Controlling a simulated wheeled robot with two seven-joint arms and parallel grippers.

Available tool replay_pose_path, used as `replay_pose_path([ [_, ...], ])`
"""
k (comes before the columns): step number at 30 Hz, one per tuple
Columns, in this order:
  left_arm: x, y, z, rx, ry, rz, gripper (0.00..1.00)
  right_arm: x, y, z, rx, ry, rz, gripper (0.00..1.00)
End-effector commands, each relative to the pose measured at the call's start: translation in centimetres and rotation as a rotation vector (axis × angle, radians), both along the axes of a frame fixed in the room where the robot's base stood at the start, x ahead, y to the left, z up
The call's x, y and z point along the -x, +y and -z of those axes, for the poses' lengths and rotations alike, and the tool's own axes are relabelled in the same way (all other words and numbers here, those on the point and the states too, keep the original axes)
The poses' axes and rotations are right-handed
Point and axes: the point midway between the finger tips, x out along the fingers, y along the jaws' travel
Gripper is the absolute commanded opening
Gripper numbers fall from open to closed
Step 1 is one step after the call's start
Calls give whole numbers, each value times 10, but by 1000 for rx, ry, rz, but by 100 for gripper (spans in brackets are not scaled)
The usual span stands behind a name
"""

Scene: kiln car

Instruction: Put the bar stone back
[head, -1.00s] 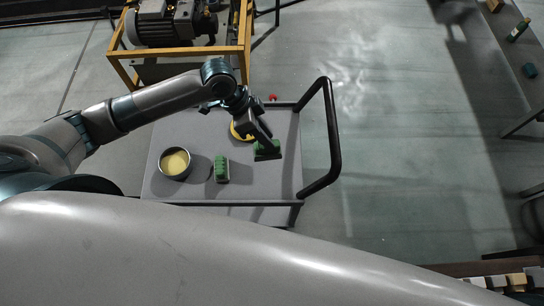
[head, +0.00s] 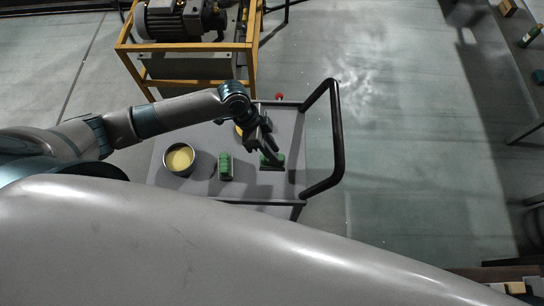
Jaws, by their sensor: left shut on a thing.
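My left gripper (head: 268,151) is shut on a green block with a darker lower part (head: 273,163), over the right part of the grey cart top (head: 207,140). The fingers hide some of it, and I cannot tell whether it touches the cart top. I take this block to be the bar stone, though its marks are too small to read. My right gripper is not in view.
A round dark bowl with yellow contents (head: 180,158) stands left on the cart. A yellow thing (head: 239,129) is partly hidden behind my left wrist. The cart's black handle (head: 338,130) rises at the right. A yellow frame with a motor (head: 180,20) stands behind.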

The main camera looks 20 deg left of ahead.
Motion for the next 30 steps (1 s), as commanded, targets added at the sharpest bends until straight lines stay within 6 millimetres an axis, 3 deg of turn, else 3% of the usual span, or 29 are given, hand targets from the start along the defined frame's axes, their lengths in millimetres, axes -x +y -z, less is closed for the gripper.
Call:
replay_pose_path([
  [4, 0, -1, 11, 2, -1, 0, 0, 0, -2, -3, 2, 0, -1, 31],
  [15, 0, -1, 15, 1, 1, -1, 0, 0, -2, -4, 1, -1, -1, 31],
  [24, 0, -1, 47, 1, 1, -2, 0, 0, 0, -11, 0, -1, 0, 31],
  [30, 0, 0, 54, 1, -2, 0, 0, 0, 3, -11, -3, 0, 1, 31],
])
